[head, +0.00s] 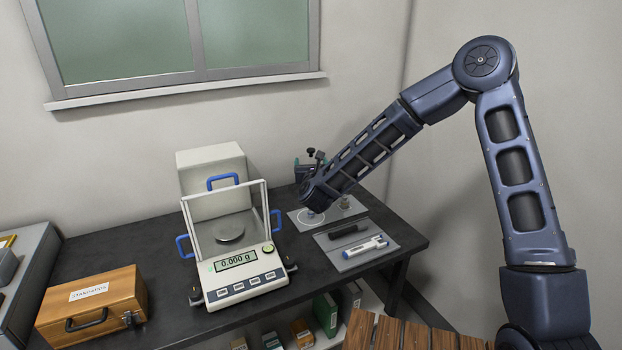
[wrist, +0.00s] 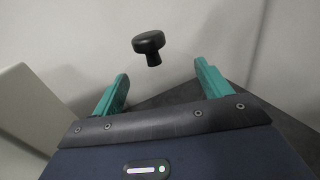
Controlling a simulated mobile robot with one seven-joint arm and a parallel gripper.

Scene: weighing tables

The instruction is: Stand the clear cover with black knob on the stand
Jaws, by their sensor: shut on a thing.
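My gripper (head: 304,171) is at the far right part of the dark table, above a grey plate (head: 300,218), partly hidden by my arm in the head view. In the wrist view its teal fingers (wrist: 162,82) stand wide apart, shut on the clear cover, whose see-through walls hardly show. The cover's black knob (wrist: 149,44) shows upright just beyond the fingertips; a small black knob (head: 311,152) shows by the gripper in the head view. A pale round outline with a bluish spot (head: 312,217) lies on the grey plate; I cannot tell whether this is the stand.
A balance (head: 244,286) reading 0.000 g, with a clear shield and blue handles, stands left of the plate. A grey mat (head: 345,263) with a black and a white item lies in front. A wooden case (head: 92,310) is at the left. A wall (head: 375,60) rises behind.

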